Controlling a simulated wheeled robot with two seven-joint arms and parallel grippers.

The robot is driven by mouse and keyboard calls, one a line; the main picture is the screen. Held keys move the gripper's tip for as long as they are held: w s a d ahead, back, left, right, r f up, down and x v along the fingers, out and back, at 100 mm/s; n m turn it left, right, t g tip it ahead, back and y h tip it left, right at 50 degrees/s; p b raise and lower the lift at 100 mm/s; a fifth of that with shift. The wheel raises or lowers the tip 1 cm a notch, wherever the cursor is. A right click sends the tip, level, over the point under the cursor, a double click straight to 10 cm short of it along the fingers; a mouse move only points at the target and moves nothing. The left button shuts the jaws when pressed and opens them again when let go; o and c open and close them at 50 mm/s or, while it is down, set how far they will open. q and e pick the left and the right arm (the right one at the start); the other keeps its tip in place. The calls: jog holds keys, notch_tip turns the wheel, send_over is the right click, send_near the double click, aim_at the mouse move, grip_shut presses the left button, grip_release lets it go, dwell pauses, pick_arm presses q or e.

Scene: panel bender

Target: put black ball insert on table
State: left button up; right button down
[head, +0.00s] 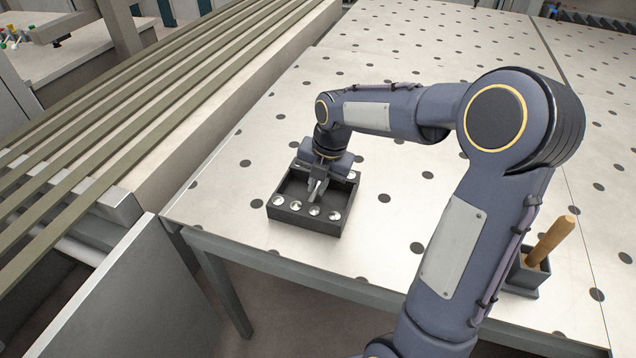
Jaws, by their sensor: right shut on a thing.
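The black ball insert (303,221) is a dark open box with several shiny silver balls along its front and right sides. It appears level, at the near left part of the perforated table (226,205). My right gripper (316,188) reaches down into it from above and is shut on it. The fingers hide part of its middle, and the wrist covers its back edge. I cannot tell whether its underside touches the table top. My left gripper is not in view.
A small dark holder (524,275) with a wooden handle (551,241) stands at the table's right, close to my right arm. Long slatted rails (150,105) run along the left. The table top behind the insert is clear.

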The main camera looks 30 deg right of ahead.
aim_at(328, 200)
jog(key=shift+f, duration=0.2)
jog(key=c, duration=1.5)
grip_release()
jog(key=shift+s, duration=0.1)
notch_tip(328, 200, up, 12)
jog(key=s+d, duration=0.1)
jog(key=s, duration=0.1)
jog(key=shift+s+a+f+m+t+y, duration=0.55)
jog(key=shift+s+a+f+m, duration=0.8)
jog(key=shift+s+m, duration=2.7)
jog(key=shift+s+a+f+m+t+y, duration=0.25)
jog(key=shift+s+a+f+m+t, duration=0.65)
jog(key=shift+s+a+m, duration=2.85)
jog(key=shift+s+d+f+m+t+y, duration=0.5)
jog(key=shift+s+f+m, duration=1.35)
jog(key=shift+m, duration=4.35)
jog(key=shift+s+d+r, duration=0.1)
jog(key=shift+s+r, duration=0.45)
jog(key=shift+r, duration=0.05)
